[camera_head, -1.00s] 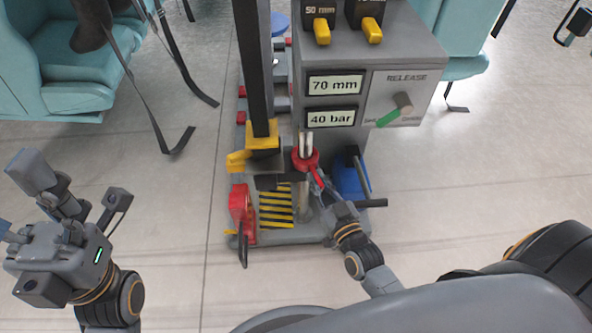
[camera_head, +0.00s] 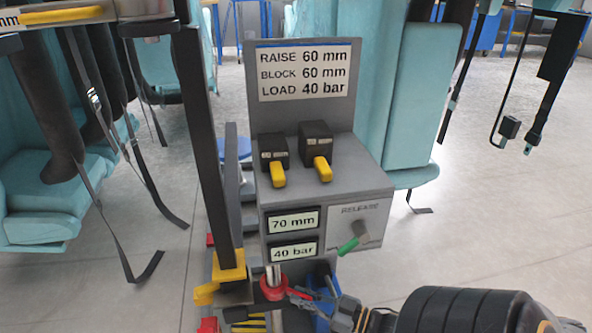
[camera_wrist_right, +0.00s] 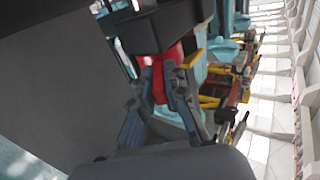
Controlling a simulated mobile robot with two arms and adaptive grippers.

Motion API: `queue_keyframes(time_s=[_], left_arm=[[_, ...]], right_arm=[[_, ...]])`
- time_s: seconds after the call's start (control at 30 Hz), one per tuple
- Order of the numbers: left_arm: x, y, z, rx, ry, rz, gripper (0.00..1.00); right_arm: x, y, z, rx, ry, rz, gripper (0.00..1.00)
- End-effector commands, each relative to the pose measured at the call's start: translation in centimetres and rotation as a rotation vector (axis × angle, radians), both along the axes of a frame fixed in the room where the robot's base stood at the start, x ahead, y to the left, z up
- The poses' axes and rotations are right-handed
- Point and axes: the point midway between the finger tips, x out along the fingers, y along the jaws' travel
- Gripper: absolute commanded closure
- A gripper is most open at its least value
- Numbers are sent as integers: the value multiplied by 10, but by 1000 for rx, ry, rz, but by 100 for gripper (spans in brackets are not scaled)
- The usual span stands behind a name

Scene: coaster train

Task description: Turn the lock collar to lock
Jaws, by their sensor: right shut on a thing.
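The red lock collar (camera_head: 272,288) sits around a silver rod (camera_head: 273,270) at the lower middle of the head view. Its red handle (camera_head: 296,294) points to the right. My right gripper (camera_head: 308,298) is at the handle and is shut on it. In the right wrist view the two fingers (camera_wrist_right: 165,95) lie on either side of the red handle (camera_wrist_right: 166,66). How far the collar is turned cannot be told. My left gripper is out of view.
The grey control box (camera_head: 320,190) stands just above, with displays (camera_head: 292,221) reading 70 mm and 40 bar and a green-tipped release lever (camera_head: 349,246). A sign (camera_head: 303,72) reads raise 60 mm, block 60 mm, load 40 bar. A dark post (camera_head: 207,150) rises left of the collar.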

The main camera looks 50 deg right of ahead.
Motion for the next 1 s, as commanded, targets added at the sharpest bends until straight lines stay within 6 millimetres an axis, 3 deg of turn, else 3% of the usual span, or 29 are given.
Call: queue_keyframes(time_s=[0.47,0.5,0.6,1.0], left_arm=[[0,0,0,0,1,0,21],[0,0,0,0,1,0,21],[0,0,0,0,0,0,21],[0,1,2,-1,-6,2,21]], right_arm=[[0,-3,0,-1,-1,11,100],[0,-3,0,-1,0,11,85],[0,-3,0,-1,0,11,65],[-6,-4,-1,-1,2,12,64]])
